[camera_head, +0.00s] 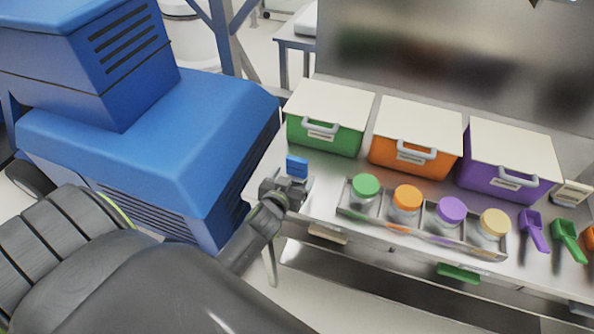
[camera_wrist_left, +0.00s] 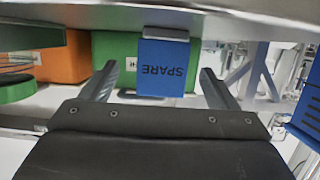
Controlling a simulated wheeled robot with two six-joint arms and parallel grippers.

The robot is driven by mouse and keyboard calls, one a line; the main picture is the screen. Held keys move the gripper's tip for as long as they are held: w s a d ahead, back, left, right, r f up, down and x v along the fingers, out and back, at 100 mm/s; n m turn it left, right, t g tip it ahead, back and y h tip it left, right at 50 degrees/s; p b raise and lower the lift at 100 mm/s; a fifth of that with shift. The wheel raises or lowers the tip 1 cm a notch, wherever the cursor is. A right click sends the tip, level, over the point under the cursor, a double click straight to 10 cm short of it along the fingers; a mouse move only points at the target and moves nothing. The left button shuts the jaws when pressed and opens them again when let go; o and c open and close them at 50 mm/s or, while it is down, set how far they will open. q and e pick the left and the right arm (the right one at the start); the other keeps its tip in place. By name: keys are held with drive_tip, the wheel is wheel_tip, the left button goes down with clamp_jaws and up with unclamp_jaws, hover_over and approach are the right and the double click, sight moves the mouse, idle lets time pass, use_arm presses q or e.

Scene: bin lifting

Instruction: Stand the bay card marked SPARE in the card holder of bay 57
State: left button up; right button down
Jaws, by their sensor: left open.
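The blue card marked SPARE (camera_wrist_left: 163,68) stands in a small metal holder (camera_wrist_left: 166,33) at the left end of the counter. The wrist view shows it upside down, and the card also shows in the head view (camera_head: 297,166). My left gripper (camera_head: 291,188) is low over the counter, just in front of the card. Its two fingers are spread, one to each side of the card in the wrist view, with nothing held. Whether they reach past the card, I cannot tell. My right gripper is not in view. No bay number is readable, so I cannot identify bay 57.
Green (camera_head: 325,140), orange (camera_head: 413,158) and purple (camera_head: 503,185) lidded bins stand behind the gripper. A metal tray (camera_head: 350,212) of jars lies to the right, then purple (camera_head: 532,232) and green scoops (camera_head: 568,240). A big blue machine (camera_head: 150,150) stands left of the counter.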

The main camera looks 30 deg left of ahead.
sight(296, 171)
use_arm(q)
drive_tip(key=shift+a+f+x, duration=0.1)
drive_tip(key=shift+f+x, duration=0.05)
drive_tip(key=shift+x, duration=1.15)
drive_tip(key=shift+a+f+x, duration=0.1)
drive_tip(key=shift+f+x, duration=0.05)
drive_tip(key=shift+x, duration=1.1)
drive_tip(key=shift+s, duration=0.15)
drive_tip(key=c, duration=1.1)
drive_tip(key=shift+c, duration=0.4)
drive_tip(key=shift+r+p, duration=0.15)
drive_tip(key=shift+p, duration=0.15)
